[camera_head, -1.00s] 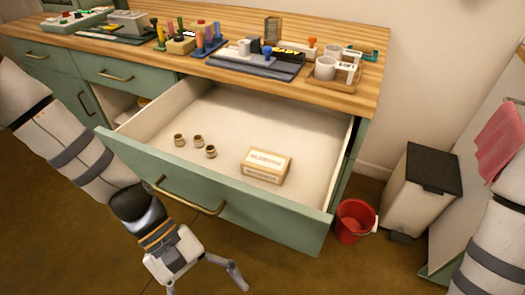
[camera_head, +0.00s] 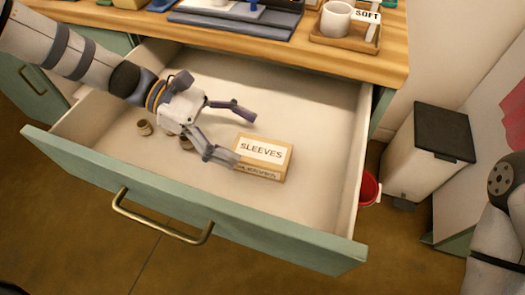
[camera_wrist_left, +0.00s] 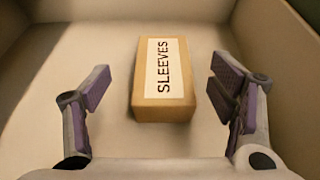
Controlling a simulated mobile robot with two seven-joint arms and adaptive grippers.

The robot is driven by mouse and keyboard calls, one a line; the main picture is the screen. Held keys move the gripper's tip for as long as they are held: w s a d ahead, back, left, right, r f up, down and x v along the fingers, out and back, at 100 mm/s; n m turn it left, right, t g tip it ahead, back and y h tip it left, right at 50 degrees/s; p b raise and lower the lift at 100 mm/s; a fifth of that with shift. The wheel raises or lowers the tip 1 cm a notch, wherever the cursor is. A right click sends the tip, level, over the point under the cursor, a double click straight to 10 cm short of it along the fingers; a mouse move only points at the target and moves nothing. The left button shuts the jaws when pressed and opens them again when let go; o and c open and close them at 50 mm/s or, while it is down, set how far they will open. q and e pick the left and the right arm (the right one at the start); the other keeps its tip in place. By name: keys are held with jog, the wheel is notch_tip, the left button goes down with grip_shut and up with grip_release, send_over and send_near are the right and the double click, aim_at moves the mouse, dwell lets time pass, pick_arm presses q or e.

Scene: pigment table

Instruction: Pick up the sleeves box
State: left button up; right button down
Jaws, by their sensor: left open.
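The sleeves box (camera_head: 264,157) is a small tan carton with a white label reading SLEEVES. It lies in the open drawer (camera_head: 310,100). My left gripper (camera_head: 245,134) is open and reaches into the drawer from the left, just left of the box. In the left wrist view the box (camera_wrist_left: 165,80) lies ahead, centred between the spread fingers of the gripper (camera_wrist_left: 165,92), with nothing held. The near finger's tip appears close to the box's left edge in the head view; I cannot tell whether it touches. My right gripper is out of view.
The drawer's green front (camera_head: 200,200) and side walls bound the space. The drawer floor right of the box is clear.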

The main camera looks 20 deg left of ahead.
aim_at(270, 153)
pick_arm(q)
jog(key=x, duration=0.8)
jog(key=shift+s+r, duration=0.15)
jog(key=c, duration=1.4)
